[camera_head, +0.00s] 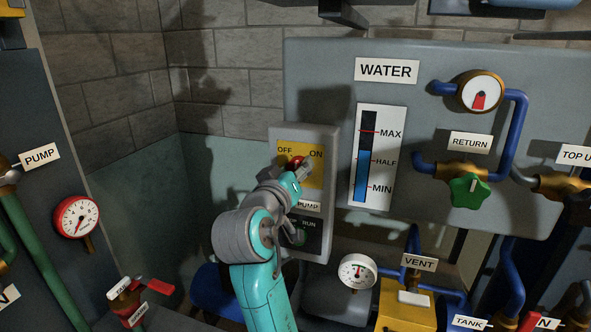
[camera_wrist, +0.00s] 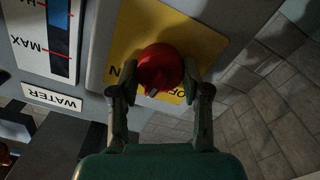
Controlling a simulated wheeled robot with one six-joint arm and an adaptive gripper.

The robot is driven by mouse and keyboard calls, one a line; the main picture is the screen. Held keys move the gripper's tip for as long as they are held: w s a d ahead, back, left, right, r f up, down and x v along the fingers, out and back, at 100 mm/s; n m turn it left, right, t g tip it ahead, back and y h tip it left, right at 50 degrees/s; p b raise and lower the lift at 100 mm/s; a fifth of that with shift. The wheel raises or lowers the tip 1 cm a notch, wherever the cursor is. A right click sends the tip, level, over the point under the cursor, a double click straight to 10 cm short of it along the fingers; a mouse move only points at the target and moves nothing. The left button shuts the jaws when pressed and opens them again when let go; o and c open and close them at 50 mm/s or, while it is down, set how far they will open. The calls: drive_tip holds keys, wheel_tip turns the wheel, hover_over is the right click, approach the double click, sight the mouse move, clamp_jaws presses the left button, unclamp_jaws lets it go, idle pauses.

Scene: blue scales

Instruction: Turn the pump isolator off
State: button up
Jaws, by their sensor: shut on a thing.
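The pump isolator is a red rotary knob (camera_head: 295,160) on a yellow plate (camera_head: 317,178) marked OFF at left and ON at right. The plate sits on a grey box (camera_head: 330,140) labelled PUMP. My gripper (camera_head: 299,172) is at the knob and hides part of it. In the wrist view, which shows the panel upside down, the red knob (camera_wrist: 160,68) lies between the two fingers of my gripper (camera_wrist: 160,84), one on each side. The fingers are shut on it. I cannot clearly tell which mark the knob points to.
A WATER level gauge (camera_head: 379,157) is right of the box. A green RETURN valve (camera_head: 469,190) and blue pipes are farther right. A RUN panel (camera_head: 308,236) is below the knob, partly behind my arm. A red-handled valve (camera_head: 150,286) is at lower left.

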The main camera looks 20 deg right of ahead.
drive_tip(key=n, duration=0.5)
drive_tip(key=shift+n, duration=0.3)
drive_tip(key=n, duration=0.4)
drive_tip(key=shift+a+f+n, duration=0.1)
drive_tip(key=shift+f+n, duration=0.05)
drive_tip(key=shift+n, duration=0.15)
drive_tip(key=o, duration=1.1)
drive_tip(key=shift+o, duration=0.2)
drive_tip(key=v, duration=1.2)
